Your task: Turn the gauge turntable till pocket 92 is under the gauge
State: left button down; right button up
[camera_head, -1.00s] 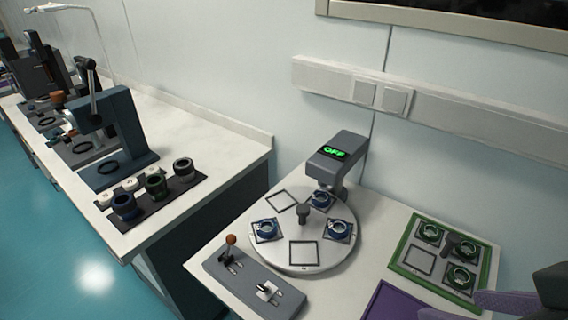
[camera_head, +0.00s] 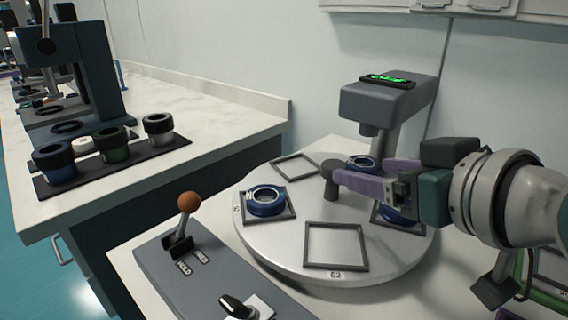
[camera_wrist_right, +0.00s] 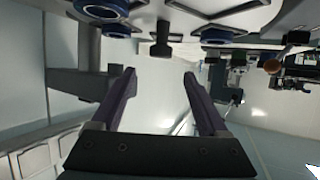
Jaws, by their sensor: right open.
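The round pale turntable (camera_head: 300,257) bears square pocket frames and a dark central knob (camera_head: 332,178). Blue rings sit in the left pocket (camera_head: 265,201), the back pocket and the right pocket. The front pocket (camera_head: 337,245), labelled 62, and the back-left pocket (camera_head: 295,167) are empty. I cannot read a 92. The grey gauge (camera_head: 385,103) overhangs the back; its green display is unreadable at this slant. My open right gripper (camera_head: 364,176) is over the turntable's right side, its tips by the knob. In the wrist view the knob (camera_wrist_right: 160,40) shows beyond the open fingers. My left gripper is out of view.
A grey control box (camera_head: 205,268) with an orange-knobbed lever (camera_head: 187,205) and a dark switch stands at front left. The bench at left holds several ringed pots on a dark mat (camera_head: 125,163). A green-edged tray (camera_head: 548,290) is partly hidden at lower right.

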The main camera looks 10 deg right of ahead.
aim_at(336, 165)
jog(key=b+x, duration=0.2)
jog(key=x, duration=0.7)
jog(key=shift+w+a+f, duration=0.1)
jog(key=shift+w+f, duration=0.15)
jog(key=c, duration=1)
grip_shut()
